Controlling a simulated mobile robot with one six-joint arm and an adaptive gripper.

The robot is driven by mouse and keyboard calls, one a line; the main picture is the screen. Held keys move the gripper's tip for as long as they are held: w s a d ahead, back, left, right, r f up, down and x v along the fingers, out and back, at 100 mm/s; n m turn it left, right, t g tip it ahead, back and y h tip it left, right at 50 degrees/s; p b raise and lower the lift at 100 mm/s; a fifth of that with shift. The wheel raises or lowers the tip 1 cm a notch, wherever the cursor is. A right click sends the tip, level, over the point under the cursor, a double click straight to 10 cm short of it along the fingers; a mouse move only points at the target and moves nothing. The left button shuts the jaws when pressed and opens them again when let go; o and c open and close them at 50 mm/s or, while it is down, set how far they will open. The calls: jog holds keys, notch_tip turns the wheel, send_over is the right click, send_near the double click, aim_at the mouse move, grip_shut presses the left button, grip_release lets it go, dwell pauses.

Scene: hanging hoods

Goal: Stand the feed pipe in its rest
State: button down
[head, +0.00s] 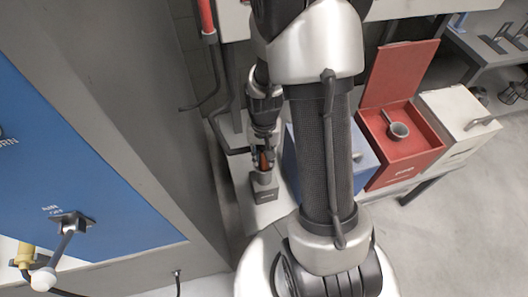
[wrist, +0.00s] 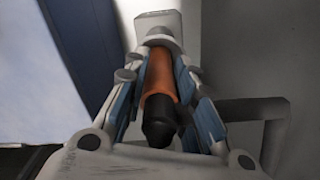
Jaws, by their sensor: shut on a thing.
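The feed pipe, an orange tube with a black end (wrist: 160,88), is between the blue-padded fingers of my gripper (wrist: 163,95) in the wrist view. My gripper is shut on it. In the head view my gripper (head: 263,157) points down, and a little of the orange pipe (head: 265,161) shows between its fingers. A small grey block, apparently the rest (head: 264,190), stands directly below on a pale surface. It also shows beyond the pipe in the wrist view (wrist: 157,21). The pipe's far end meets or overlaps the block in view; I cannot tell how deep it sits.
A blue box (head: 365,160) and an open red box (head: 387,170) with a grey ladle-like thing stand to the right, beside a white box (head: 455,115). A grey wall with a blue panel (head: 70,160) is close on the left. A red pipe (head: 206,15) hangs behind.

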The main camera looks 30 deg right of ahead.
jog(key=c, duration=1.2)
grip_release()
jog(key=shift+c, duration=0.2)
notch_tip(320, 180, up, 12)
jog(key=shift+f, duration=0.1)
jog(key=s+a+r+n+t, duration=0.2)
jog(key=s+a+r+n, duration=0.1)
jog(key=s+a+r, duration=0.2)
jog(key=s+a+r+n+t, duration=0.2)
jog(key=s+a+r+n, duration=0.2)
jog(key=s+r, duration=0.4)
notch_tip(320, 180, up, 2)
jog(key=shift+s+a+r+t, duration=0.15)
jog(key=shift+s+a+t, duration=0.15)
jog(key=shift+a, duration=0.5)
